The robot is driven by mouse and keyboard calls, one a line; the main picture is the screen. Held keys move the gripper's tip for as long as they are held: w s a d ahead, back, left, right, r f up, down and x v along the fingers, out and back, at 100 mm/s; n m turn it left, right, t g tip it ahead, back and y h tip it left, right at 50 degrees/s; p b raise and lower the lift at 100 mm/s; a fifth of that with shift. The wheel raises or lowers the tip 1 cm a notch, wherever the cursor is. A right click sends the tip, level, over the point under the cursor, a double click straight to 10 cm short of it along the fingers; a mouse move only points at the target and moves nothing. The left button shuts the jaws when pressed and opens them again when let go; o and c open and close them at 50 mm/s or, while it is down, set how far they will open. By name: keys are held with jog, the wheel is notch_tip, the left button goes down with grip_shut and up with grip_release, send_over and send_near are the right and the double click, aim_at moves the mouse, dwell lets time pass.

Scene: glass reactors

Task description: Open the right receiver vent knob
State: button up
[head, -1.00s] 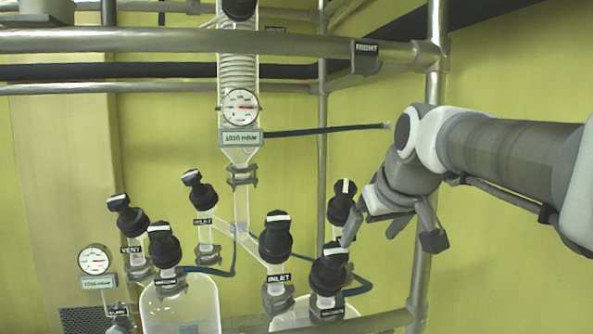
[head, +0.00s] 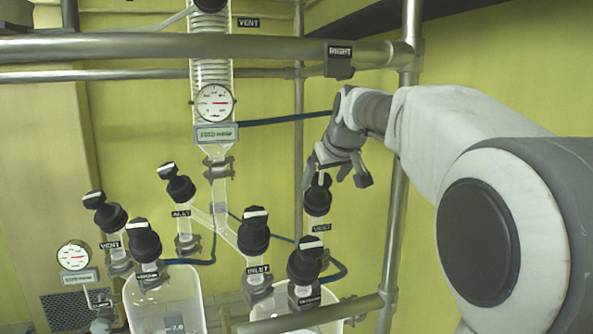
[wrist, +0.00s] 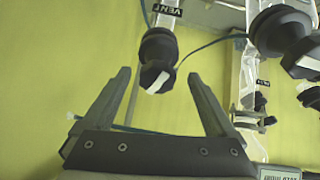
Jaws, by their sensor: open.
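The right receiver vent knob (head: 318,196) is black with a white bar, on a glass neck labelled VENT at the right of the head view. In that view its white bar stands about upright. In the wrist view the knob (wrist: 158,62) lies between and just beyond my two fingertips, its white bar slanted. My gripper (head: 337,180) is open and empty, close to the knob's top. In the wrist view both fingers of my gripper (wrist: 158,78) are spread wide.
Other black knobs stand close by: a front right knob (head: 306,260) and an INLET knob (head: 254,232). A metal upright (head: 396,190) is right of the vent knob, with a rail (head: 180,46) labelled RIGHT above. A dark hose (head: 285,119) runs behind my gripper.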

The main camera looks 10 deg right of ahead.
jog(key=shift+w+p, duration=0.3)
jog(key=shift+w, duration=0.7)
jog(key=shift+w+a+f, duration=0.1)
jog(key=shift+w+f, duration=0.3)
jog(key=shift+f, duration=0.05)
jog(key=c, duration=1.4)
jog(key=shift+n, duration=0.3)
